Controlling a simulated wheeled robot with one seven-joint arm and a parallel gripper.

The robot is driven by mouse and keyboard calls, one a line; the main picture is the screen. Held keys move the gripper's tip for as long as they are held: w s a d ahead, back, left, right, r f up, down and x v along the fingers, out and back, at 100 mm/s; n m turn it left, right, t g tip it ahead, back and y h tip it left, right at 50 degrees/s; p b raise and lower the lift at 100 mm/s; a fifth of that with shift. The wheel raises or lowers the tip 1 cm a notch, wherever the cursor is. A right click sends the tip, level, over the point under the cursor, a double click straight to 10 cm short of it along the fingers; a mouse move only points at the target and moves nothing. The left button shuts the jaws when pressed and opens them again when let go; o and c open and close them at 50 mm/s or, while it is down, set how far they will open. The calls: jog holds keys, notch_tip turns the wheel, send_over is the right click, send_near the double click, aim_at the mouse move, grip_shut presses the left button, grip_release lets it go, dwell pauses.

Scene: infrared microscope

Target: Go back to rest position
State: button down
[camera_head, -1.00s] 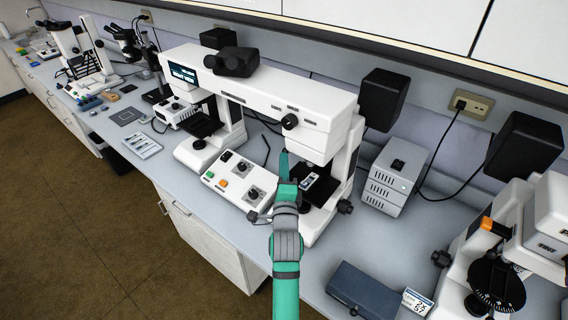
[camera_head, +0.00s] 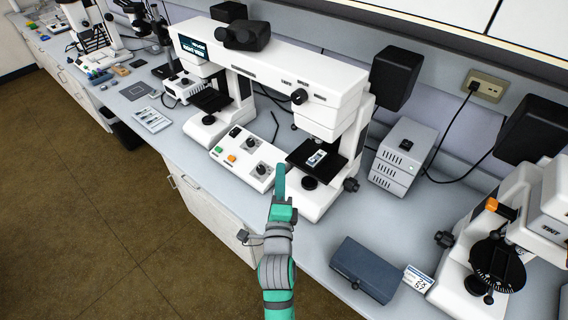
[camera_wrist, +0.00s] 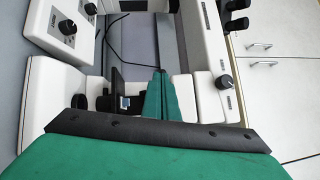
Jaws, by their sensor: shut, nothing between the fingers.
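My gripper (camera_head: 280,180) is shut and empty, in front of the right-hand stage of the large white microscope (camera_head: 270,75). In the wrist view its green fingers (camera_wrist: 160,92) are together and point toward the microscope. A small slide (camera_head: 316,158) lies on the black stage (camera_head: 300,150), apart from my gripper. The slide also shows in the wrist view (camera_wrist: 125,102), beside the fingers.
A white control box (camera_head: 242,158) with knobs and coloured buttons stands left of my gripper. A dark blue case (camera_head: 363,268) lies at the front right. A power unit (camera_head: 404,158) and another microscope (camera_head: 500,240) stand to the right. Open floor lies left of the bench.

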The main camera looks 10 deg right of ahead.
jog(key=shift+s+a, duration=0.15)
jog(key=shift+a, duration=0.05)
jog(key=s+a+f+n+g+y, duration=0.1)
jog(key=s+a+f+n, duration=0.2)
jog(key=s+f+n, duration=0.35)
jog(key=s+a+f+n+g+y, duration=0.15)
jog(key=s+f+n, duration=0.25)
jog(key=s+f, duration=0.55)
jog(key=s+a+r+n, duration=0.1)
jog(key=s+n, duration=0.4)
jog(key=s, duration=0.6)
jog(key=s+a+n+g+y, duration=0.1)
jog(key=s+n, duration=0.5)
jog(key=s, duration=0.6)
jog(key=shift+s+a+r, duration=0.25)
jog(key=shift+a+r, duration=0.1)
jog(key=shift+a, duration=0.45)
